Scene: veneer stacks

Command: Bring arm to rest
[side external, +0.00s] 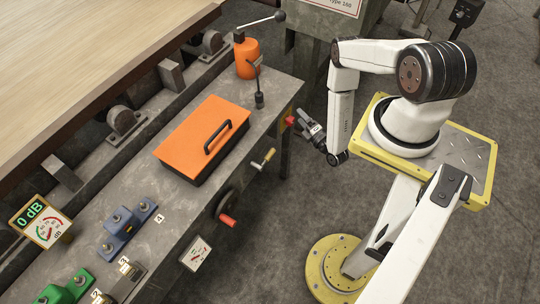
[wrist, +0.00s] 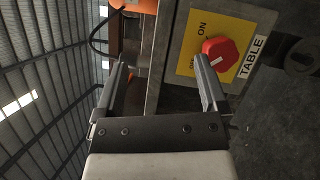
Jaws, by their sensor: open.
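My gripper (side external: 302,125) is at the right edge of the grey workbench, beside a red knob (side external: 290,121). In the wrist view my gripper (wrist: 165,75) is open, its two fingers apart with nothing held between them. The red rotary knob (wrist: 220,54) sits on a yellow plate marked ON, near the right fingertip. I cannot tell whether that finger touches the knob. A label reading TABLE (wrist: 251,57) is beside the plate.
On the bench (side external: 187,191) are an orange-lidded box (side external: 190,135), an orange cylinder (side external: 246,62) with a lever, and blue (side external: 125,228) and green (side external: 66,290) clamps. A crank (side external: 264,159) and handwheel (side external: 227,206) stick out from its front. Open floor (side external: 290,225) lies to the right.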

